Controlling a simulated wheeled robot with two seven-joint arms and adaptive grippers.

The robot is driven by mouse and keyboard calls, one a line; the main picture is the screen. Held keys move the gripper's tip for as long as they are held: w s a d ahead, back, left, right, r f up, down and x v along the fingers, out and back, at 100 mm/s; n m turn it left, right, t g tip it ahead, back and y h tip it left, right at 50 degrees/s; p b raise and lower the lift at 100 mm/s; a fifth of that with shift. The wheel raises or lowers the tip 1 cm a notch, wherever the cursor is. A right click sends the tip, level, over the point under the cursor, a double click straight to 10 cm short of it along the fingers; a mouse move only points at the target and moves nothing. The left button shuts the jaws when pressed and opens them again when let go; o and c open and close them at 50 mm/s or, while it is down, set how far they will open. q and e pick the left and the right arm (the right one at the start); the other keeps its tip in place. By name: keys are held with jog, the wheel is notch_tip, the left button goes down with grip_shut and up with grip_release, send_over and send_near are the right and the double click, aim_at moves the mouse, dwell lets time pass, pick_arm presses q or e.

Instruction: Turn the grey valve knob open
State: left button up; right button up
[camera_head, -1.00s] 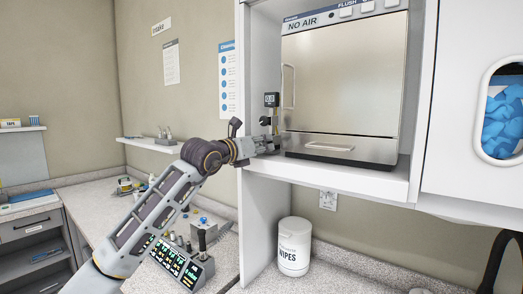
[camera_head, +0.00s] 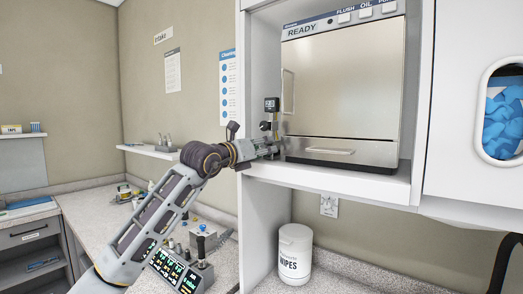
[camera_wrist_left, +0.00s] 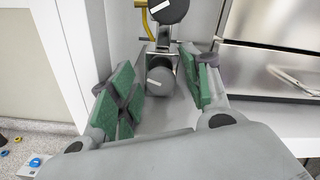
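The grey valve knob (camera_wrist_left: 160,82) shows in the left wrist view, with a pale line on its face. It sits between the two green-padded fingers of my left gripper (camera_wrist_left: 158,92). The fingers are apart, with a gap visible beside the knob. In the head view my left gripper (camera_head: 274,148) is at the left side of the autoclave (camera_head: 345,85), and it hides the grey knob there. A second, darker knob (camera_wrist_left: 168,10) with a white line is just above. The autoclave display (camera_head: 302,30) reads READY. My right gripper is not in view.
The autoclave stands in a white cabinet bay (camera_head: 330,180), whose left wall is close to the gripper. A wipes tub (camera_head: 294,255) stands on the counter below. A wall shelf (camera_head: 150,149) is at the left.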

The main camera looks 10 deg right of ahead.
pick_arm(q)
jog(key=v, duration=1.2)
dwell(0.7)
jog(key=shift+f, duration=0.1)
